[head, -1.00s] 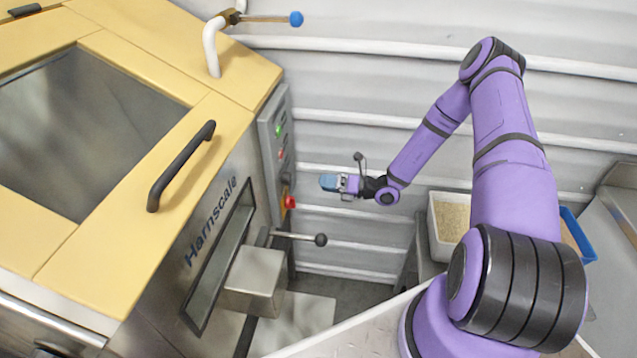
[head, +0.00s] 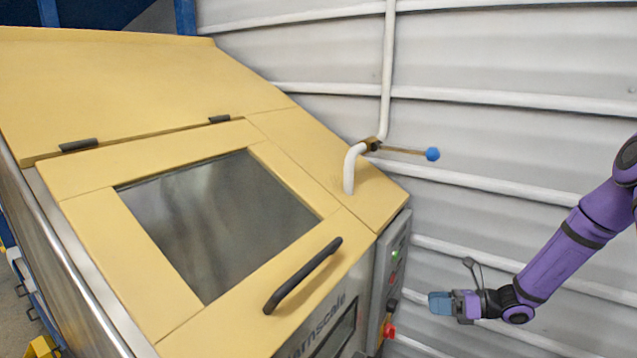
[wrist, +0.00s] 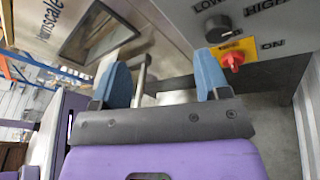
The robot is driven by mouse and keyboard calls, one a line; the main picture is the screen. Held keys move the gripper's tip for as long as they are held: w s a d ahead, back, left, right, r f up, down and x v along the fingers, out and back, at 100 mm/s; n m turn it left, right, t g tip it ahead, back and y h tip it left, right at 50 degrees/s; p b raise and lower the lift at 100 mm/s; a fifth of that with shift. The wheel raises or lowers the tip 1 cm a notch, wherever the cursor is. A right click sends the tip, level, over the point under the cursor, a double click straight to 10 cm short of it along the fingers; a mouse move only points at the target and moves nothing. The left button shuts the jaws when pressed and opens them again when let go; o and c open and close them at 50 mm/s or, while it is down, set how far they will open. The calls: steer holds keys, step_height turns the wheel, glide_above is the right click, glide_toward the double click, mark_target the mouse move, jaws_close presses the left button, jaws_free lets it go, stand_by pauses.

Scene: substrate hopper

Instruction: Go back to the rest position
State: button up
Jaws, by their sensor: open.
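My gripper (head: 440,303) is at the lower right of the head view, to the right of the hopper's control panel and apart from it. In the wrist view its two blue fingertips (wrist: 163,82) stand wide apart, with nothing between them. My purple arm reaches in from the right edge of the head view. The yellow-topped hopper (head: 70,215) fills the left and middle, with its windowed lid shut and a black handle (head: 302,275) on it.
The grey control panel (head: 390,270) carries a red switch (head: 388,330); in the wrist view the red switch (wrist: 232,60) is on a yellow plate. A white pipe (head: 388,70) has a blue-knobbed valve lever (head: 432,154). A corrugated wall (head: 520,60) stands behind.

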steer(key=s+a+r+n+g+h, duration=0.1)
steer(key=s+r+n+g+h, duration=0.15)
steer(key=s+r+n, duration=0.4)
steer(key=s+a+r+n+g+h, duration=0.1)
steer(key=s+a+r+n+h, duration=0.2)
steer(key=r, duration=0.6)
steer(key=s+r+n+g+h, duration=0.2)
steer(key=s+r+n+h, duration=0.1)
steer(key=r+n, duration=0.4)
steer(key=s+d+r+n+t+h, duration=0.2)
steer(key=s+r+n+t+h, duration=0.1)
steer(key=s+r+n, duration=0.2)
steer(key=s+d+r+n+t+h, duration=0.2)
steer(key=s+r, duration=0.6)
steer(key=s, duration=0.5)
steer(key=n+t+h, duration=0.1)
steer(key=n+h, duration=0.1)
steer(key=n, duration=0.1)
steer(key=shift+s+r+n, duration=0.35)
steer(key=shift+a, duration=0.1)
